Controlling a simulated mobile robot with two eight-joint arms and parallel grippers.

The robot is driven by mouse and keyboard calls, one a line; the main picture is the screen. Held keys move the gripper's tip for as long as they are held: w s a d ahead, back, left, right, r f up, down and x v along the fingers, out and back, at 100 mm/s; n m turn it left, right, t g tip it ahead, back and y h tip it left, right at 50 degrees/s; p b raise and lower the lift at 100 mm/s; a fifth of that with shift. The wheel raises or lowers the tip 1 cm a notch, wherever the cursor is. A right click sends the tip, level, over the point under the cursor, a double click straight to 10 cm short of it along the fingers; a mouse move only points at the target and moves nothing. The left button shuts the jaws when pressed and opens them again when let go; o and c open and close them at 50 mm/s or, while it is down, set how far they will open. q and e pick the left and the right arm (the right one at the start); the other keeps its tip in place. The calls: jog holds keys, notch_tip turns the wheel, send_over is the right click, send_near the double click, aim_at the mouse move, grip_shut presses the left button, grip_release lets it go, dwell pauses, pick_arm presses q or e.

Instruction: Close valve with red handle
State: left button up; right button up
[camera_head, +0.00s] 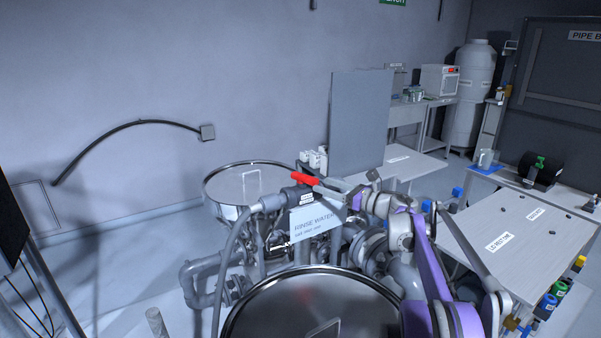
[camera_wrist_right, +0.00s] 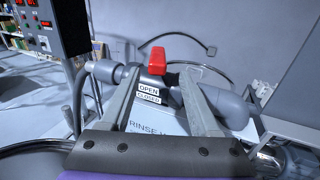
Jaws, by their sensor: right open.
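The valve's red handle (camera_head: 305,179) sits on top of a dark valve body (camera_head: 297,197) in a grey pipe line. In the right wrist view the red handle (camera_wrist_right: 172,51) shows just beyond my fingertips, above the labels "OPEN" and "CLOSED" (camera_wrist_right: 149,93). My right gripper (camera_head: 333,186) is at the right of the handle, and its fingers look open. In the right wrist view the gripper (camera_wrist_right: 161,78) has its two fingers spread, with the valve body seen between them. I cannot tell whether a finger touches the handle. My left gripper is not in view.
A "RINSE WATER" sign (camera_head: 316,220) hangs just below the valve. A round steel lid (camera_head: 255,184) is behind it and another (camera_head: 312,310) is in front. Grey pipes (camera_head: 203,275) crowd below. A grey upright panel (camera_head: 358,120) stands behind at the right.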

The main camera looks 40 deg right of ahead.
aim_at(299, 174)
jog(key=shift+w+a+r, duration=0.2)
jog(key=shift+w+a, duration=0.1)
jog(key=shift+w, duration=0.2)
jog(key=p+x, duration=0.1)
jog(key=x, duration=0.8)
jog(key=shift+w+a+p, duration=0.1)
jog(key=shift+w+p, duration=0.15)
jog(key=shift+p, duration=0.15)
grip_shut()
